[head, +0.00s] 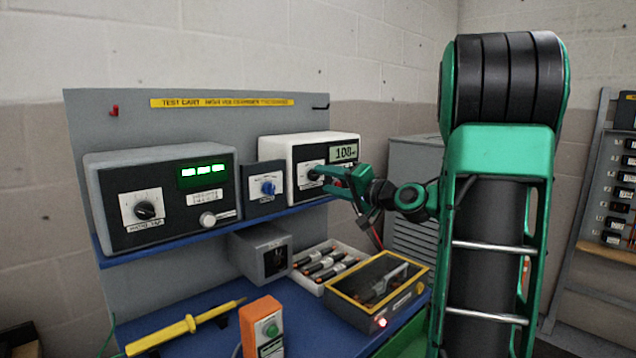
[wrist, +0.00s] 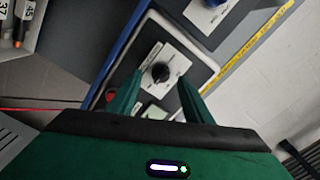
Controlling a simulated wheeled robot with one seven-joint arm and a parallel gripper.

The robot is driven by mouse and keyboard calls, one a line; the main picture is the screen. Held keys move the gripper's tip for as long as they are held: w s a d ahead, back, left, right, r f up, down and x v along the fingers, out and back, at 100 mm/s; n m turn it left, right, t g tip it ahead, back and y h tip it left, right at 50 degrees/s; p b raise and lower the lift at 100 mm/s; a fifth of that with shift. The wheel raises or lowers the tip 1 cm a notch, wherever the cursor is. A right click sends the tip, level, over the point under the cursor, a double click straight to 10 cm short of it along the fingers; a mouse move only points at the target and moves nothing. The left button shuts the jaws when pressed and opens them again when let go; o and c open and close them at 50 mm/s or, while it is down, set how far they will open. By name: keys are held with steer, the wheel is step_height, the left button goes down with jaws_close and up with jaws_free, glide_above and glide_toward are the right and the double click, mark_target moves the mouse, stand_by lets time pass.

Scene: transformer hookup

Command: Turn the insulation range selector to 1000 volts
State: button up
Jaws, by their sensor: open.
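The insulation tester (head: 285,153) is a white-cased box with a black front on the blue shelf, its display reading about 108. Its range selector, a black round knob on a white plate, shows in the wrist view (wrist: 160,72); the scale marks are too small to read. In the head view my gripper (head: 322,178) is in front of the tester's face and partly covers the knob. In the wrist view my gripper (wrist: 159,95) is open, with a finger on either side of the knob's line. Nothing is between the fingers near the camera; contact with the knob cannot be told.
A blue knob on a small panel (head: 267,187) stands left of the tester, then a grey unit (head: 160,160) with a green display. A red button (wrist: 111,95) is near one finger. Below are a yellow-framed box (head: 378,290), a tray of probes (head: 325,262) and a yellow probe (head: 185,328).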

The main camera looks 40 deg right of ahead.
steer(key=s+d, duration=0.1)
steer(key=s, duration=0.6)
stand_by(0.4)
steer(key=s+a+f+n+g, duration=0.25)
steer(key=a+f+g, duration=0.2)
steer(key=f, duration=0.35)
steer(key=s+a+f+n+g, duration=0.25)
steer(key=a+f+g, duration=0.2)
steer(key=f, duration=0.25)
steer(key=s+a+f+g+h, duration=0.1)
steer(key=s+f+g, duration=0.3)
steer(key=s, duration=0.8)
steer(key=s+a+f+g+h, duration=0.1)
steer(key=s+f+g, duration=0.2)
steer(key=s, duration=0.9)
steer(key=shift+s+f+m+g, duration=0.35)
steer(key=shift+f+m+g, duration=0.05)
steer(key=shift+g, duration=0.5)
steer(key=shift+a, duration=0.1)
